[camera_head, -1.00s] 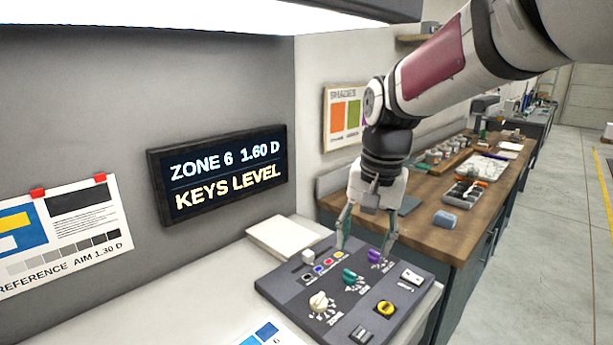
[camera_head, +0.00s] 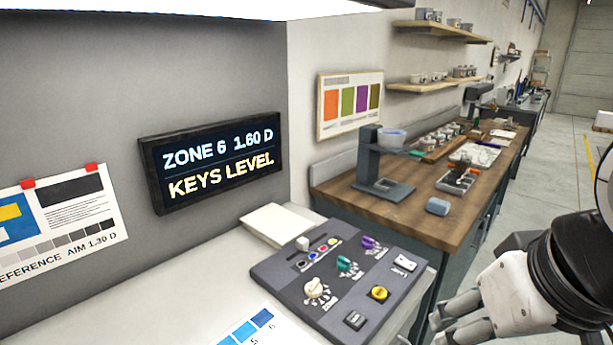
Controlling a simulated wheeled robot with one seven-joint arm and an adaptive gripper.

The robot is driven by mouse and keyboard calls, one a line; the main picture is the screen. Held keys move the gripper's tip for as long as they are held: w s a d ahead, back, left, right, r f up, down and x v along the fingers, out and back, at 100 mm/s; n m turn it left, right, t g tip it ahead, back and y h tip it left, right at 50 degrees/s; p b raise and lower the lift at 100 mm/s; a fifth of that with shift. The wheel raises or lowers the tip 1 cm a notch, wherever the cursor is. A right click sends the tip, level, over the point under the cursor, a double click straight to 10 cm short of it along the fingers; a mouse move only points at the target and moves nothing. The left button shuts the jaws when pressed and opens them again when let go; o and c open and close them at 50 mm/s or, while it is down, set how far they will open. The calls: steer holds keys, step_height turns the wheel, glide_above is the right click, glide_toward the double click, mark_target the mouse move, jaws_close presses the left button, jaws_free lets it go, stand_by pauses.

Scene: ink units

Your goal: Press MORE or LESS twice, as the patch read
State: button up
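The dark control panel (camera_head: 290,290) lies on the pale desk. The wall display (camera_head: 215,163) reads "ZONE 6 1.60 D" and "KEYS LEVEL". The reference sheet (camera_head: 75,225) reads "AIM 1.30 D". My gripper (camera_head: 438,328) is at the lower right, apart from the panel; its fingers are partly cut off.
A patch strip (camera_head: 248,325) with blue patches lies left of the panel. A white pad (camera_head: 281,226) lies behind it. The space above the panel is clear.

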stand_by(0.4)
jaws_close()
stand_by(1.2)
